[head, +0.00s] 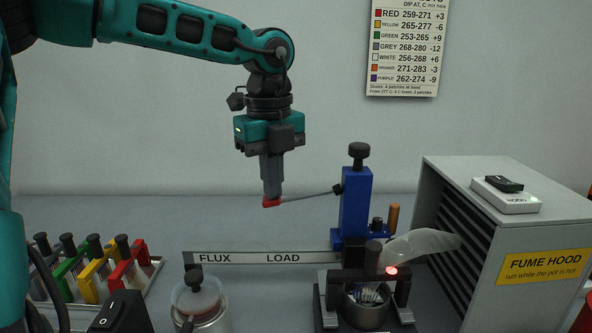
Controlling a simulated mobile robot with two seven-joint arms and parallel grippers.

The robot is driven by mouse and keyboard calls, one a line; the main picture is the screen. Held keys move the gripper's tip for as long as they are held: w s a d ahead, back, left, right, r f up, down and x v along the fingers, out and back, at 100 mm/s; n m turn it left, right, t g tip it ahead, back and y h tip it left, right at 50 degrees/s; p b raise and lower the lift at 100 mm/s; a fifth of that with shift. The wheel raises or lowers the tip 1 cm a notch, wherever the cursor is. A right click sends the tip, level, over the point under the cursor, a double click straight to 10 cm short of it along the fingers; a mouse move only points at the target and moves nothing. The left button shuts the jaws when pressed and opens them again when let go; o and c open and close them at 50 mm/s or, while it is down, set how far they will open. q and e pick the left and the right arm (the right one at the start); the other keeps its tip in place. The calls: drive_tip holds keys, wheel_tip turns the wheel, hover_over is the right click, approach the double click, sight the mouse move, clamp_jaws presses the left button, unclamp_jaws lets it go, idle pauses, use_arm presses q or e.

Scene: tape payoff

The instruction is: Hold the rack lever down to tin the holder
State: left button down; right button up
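The rack (356,205) is a blue post with a black knob on top, standing behind the pot. The solder pot (367,312) stands in front of the rack, with a red glowing lamp. A dark-knobbed holder (373,253) is over the pot; its lower part is hard to make out. My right gripper is out of view.
A pale plume (425,243) drifts from the pot toward the fume hood (545,230). A FLUX/LOAD strip (245,258) lies left of the rack. A flux jar (203,303), a black switch (121,312) and a tray (158,264) of coloured holders stand left. A temperature chart (405,50) hangs behind.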

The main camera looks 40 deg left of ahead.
use_arm(q)
drive_tip(key=shift+r+p, duration=0.3)
drive_tip(key=shift+p, duration=0.25)
drive_tip(key=shift+r+p, duration=1.85)
drive_tip(key=shift+r, duration=1.05)
